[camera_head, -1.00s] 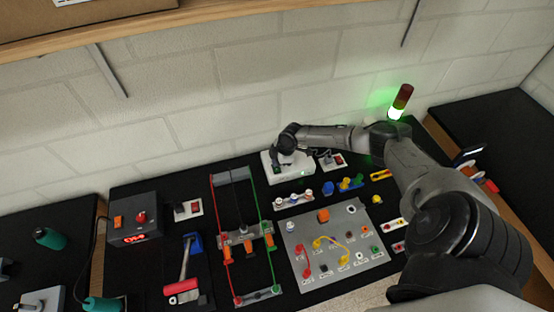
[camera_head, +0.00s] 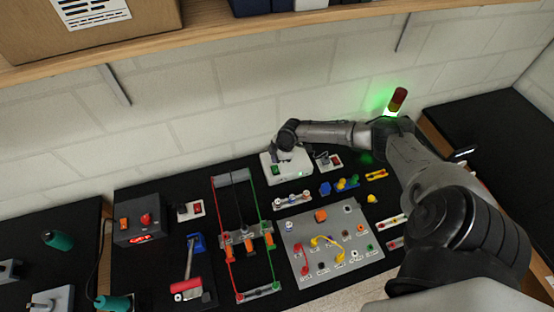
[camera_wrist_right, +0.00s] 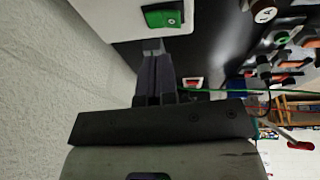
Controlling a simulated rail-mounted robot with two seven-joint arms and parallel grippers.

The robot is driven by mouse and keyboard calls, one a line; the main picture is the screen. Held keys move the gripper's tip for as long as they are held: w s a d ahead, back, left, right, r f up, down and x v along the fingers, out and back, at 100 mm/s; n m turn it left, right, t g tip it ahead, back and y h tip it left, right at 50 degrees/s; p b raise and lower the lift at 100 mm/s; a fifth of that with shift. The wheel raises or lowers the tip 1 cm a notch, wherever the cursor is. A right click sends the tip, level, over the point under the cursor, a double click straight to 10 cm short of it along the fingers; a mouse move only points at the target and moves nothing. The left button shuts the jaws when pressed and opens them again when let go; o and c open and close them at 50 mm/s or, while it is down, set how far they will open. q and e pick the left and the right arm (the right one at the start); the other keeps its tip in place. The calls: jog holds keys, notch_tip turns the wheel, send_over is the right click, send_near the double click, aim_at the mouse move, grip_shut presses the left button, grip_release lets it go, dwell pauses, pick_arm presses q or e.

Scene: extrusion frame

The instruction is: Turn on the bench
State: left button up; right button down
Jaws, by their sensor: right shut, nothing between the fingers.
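A white box (camera_head: 296,172) stands at the back of the black bench top, against the wall. It carries a green rocker switch (camera_head: 276,170), and a small green light glows on its front. My right gripper (camera_head: 275,158) is over the left end of this box, near the switch. In the right wrist view the green switch (camera_wrist_right: 163,17) lies just beyond the shut, empty fingertips (camera_wrist_right: 153,46); contact cannot be told. A signal tower (camera_head: 396,101) at the back right glows green at its base. My left gripper is not in view.
A dark power unit (camera_head: 140,228) with a red display stands at the left. A grey panel (camera_head: 330,273) with coloured jacks and leads lies at the front. A red-green wire frame (camera_head: 240,235) stands in the middle. A wooden shelf (camera_head: 300,20) hangs above.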

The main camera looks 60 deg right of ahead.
jog(key=d+r+b, duration=0.1)
jog(key=d+r, duration=0.2)
jog(key=r, duration=0.5)
jog(key=shift+s+r+b, duration=0.3)
jog(key=shift+s+b, duration=0.05)
jog(key=shift+d, duration=0.1)
